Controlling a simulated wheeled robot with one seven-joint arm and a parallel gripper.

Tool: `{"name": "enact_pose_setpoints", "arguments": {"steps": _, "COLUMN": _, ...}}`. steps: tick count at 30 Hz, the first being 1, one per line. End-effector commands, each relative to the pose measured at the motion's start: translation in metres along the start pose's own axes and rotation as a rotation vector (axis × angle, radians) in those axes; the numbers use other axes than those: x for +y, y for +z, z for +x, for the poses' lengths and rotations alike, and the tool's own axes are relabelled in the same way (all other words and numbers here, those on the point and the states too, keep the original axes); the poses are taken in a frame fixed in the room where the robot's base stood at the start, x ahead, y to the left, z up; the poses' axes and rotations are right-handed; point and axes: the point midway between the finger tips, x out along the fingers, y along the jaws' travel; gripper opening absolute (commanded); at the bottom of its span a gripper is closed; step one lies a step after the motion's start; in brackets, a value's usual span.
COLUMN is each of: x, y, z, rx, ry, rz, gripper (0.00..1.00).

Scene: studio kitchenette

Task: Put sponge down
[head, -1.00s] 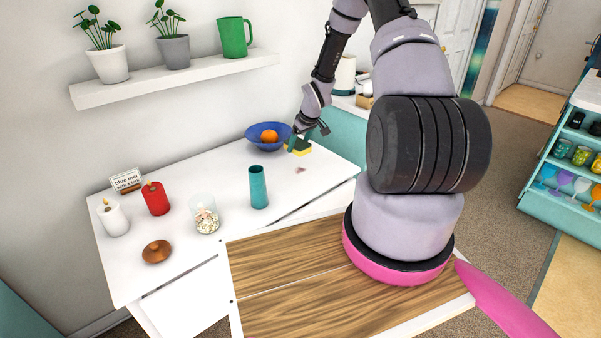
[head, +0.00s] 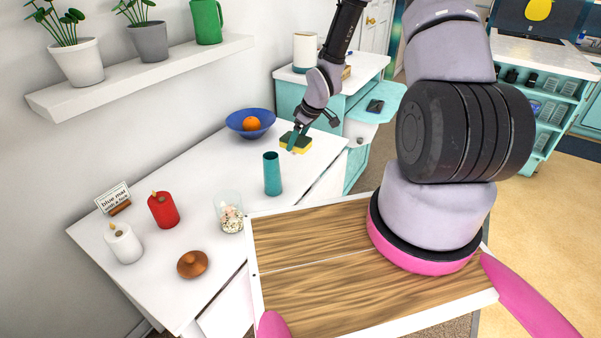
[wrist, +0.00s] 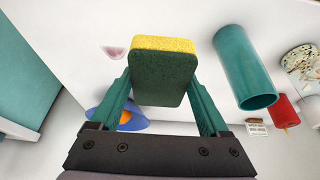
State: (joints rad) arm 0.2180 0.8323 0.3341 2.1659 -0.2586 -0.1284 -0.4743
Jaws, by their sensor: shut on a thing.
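The sponge (head: 303,146), yellow with a dark green side, is at the far right part of the white table (head: 140,285). My gripper (head: 297,139) is shut on it. In the wrist view the sponge (wrist: 162,75) sits between the two teal fingers of my gripper (wrist: 161,92), its green face towards the camera and its yellow side away. I cannot tell whether the sponge touches the table or hangs just above it.
A blue bowl (head: 243,127) with an orange (head: 251,124) stands left of the sponge. A teal cup (head: 272,174) stands nearer. A pink piece (wrist: 114,52) lies near the sponge.

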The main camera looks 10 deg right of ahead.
Motion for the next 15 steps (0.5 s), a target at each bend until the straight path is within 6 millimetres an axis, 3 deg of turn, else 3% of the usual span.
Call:
{"name": "enact_pose_setpoints", "arguments": {"steps": 10, "x": -0.004, "y": 0.019, "z": 0.045, "rx": -0.003, "ry": -0.006, "rz": -0.006, "gripper": 0.18}}
{"name": "enact_pose_setpoints", "arguments": {"steps": 15, "x": -0.004, "y": 0.024, "z": 0.057, "rx": -0.001, "ry": -0.005, "rz": -0.006, "gripper": 0.18}}
